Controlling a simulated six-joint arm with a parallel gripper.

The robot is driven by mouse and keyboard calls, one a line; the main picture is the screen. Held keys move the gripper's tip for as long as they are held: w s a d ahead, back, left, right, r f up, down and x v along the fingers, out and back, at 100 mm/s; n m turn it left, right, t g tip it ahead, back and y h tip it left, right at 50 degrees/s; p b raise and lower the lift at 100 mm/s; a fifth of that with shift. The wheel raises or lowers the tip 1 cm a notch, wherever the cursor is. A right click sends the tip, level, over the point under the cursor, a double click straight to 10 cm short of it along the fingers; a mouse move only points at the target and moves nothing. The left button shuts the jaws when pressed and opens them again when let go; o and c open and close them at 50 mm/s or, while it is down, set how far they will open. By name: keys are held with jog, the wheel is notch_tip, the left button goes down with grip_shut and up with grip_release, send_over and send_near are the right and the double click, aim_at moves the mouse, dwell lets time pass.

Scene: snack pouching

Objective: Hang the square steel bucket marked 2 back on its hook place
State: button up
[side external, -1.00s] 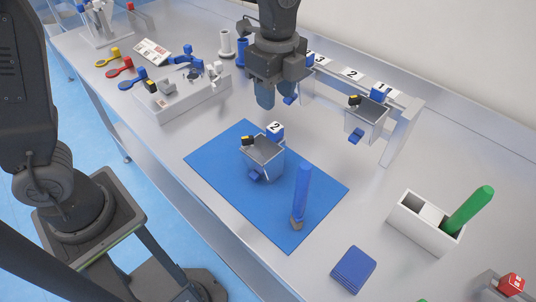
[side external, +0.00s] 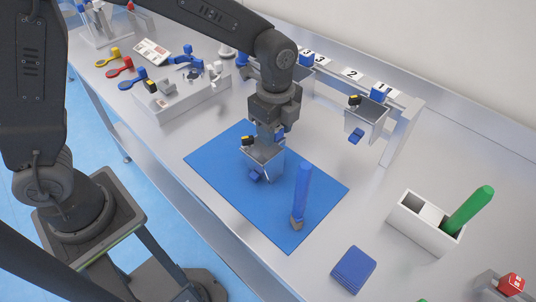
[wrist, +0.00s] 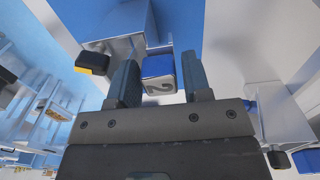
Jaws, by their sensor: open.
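The square steel bucket marked 2 (side external: 262,156) stands upright on the blue mat (side external: 215,160). In the wrist view its steel wall (wrist: 125,22) is at the top, with its blue grip block marked 2 (wrist: 158,72) below. My gripper (side external: 270,134) is low at the bucket's back edge. In the wrist view my open gripper (wrist: 160,62) has one finger on each side of the block; contact cannot be told. In the side view the gripper mostly hides the block. On the rail, the place labelled 2 (side external: 352,74) has no bucket under it.
Bucket 1 (side external: 366,118) hangs at the rail's right end. Another bucket near label 3 (side external: 319,61) is partly hidden by my arm. A white holder (side external: 425,222) with a green stick is to the right.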

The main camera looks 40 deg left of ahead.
jog(key=shift+c, duration=0.4)
grip_shut()
jog(key=shift+r, duration=0.15)
jog(key=shift+r, duration=0.45)
jog(key=r, duration=0.3)
jog(key=shift+a+r, duration=0.3)
jog(key=shift+a, duration=0.05)
jog(key=s+a+r, duration=0.1)
jog(key=a+r, duration=0.5)
jog(key=a, duration=0.5)
jog(key=shift+s+r, duration=0.2)
jog(key=shift+w+d, duration=0.1)
